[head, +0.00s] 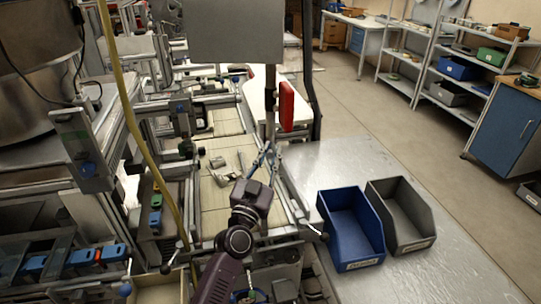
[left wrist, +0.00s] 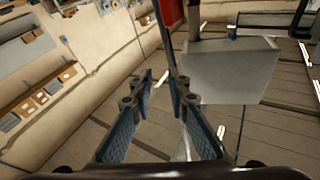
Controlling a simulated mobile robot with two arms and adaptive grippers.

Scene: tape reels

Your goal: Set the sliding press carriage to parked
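A metal press-like frame with rails (head: 222,183) fills the middle of the head view, beside the light grey table. I cannot tell for certain which part is the sliding carriage or where it sits on its travel. My left gripper (head: 265,155) reaches over the frame from below, in front of a dark upright post (head: 270,100). In the left wrist view its two blue-padded fingers (left wrist: 160,78) stand apart with nothing visible between them. A red box-like part (head: 286,106) is beside the post, beyond the fingers. My right gripper is not in view.
A blue bin (head: 324,206) and a grey bin (head: 372,197) stand on the table (head: 425,283) to the right. A grey panel (head: 236,35) hangs above the frame. A yellow hose (head: 128,110) and machinery crowd the left. Open floor (head: 420,140) lies beyond the table.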

